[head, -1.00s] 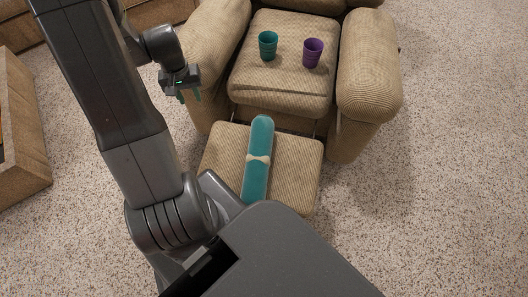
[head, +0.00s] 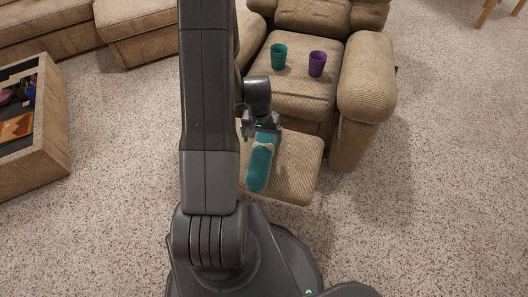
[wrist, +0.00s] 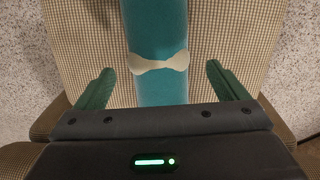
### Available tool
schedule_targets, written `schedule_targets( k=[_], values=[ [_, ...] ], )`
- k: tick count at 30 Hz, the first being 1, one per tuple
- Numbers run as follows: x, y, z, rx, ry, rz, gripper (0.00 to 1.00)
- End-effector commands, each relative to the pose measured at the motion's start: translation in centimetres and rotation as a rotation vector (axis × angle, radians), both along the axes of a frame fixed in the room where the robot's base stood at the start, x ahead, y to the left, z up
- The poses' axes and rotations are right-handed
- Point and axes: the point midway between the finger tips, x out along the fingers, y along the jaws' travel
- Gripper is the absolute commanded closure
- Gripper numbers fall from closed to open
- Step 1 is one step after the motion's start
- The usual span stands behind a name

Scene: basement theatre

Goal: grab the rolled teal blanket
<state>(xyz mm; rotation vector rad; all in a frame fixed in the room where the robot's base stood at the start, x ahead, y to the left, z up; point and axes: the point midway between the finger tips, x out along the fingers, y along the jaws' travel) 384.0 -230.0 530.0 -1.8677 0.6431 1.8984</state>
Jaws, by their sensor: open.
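The rolled teal blanket (head: 259,166) with a cream tie around its middle lies on the raised footrest (head: 297,178) of a tan recliner. My gripper (head: 262,124) is over the blanket in the head view and partly hides its far end. In the wrist view, my gripper (wrist: 158,88) is open, with one green finger on each side of the blanket (wrist: 158,30) and a gap on both sides. The cream tie (wrist: 158,63) shows between the fingers. I cannot tell the exact height of the fingertips relative to the blanket.
A teal cup (head: 278,57) and a purple cup (head: 317,64) stand on the recliner seat (head: 297,88), beyond the footrest. The right armrest (head: 366,80) rises beside it. A tan box-like table (head: 52,125) with items stands at left. Speckled carpet (head: 420,200) is clear at right.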

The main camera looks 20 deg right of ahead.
Motion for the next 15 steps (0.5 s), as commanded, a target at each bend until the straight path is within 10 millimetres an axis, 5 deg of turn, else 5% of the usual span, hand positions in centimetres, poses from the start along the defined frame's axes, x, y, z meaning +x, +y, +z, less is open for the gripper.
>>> schedule_targets(
  k=[8,15],
  values=[
    [-0.1,-0.1,-1.9,0.0,0.0,0.001,0.07],
    [-0.5,-0.2,-5.5,0.002,0.002,0.0,0.07]
  ],
)
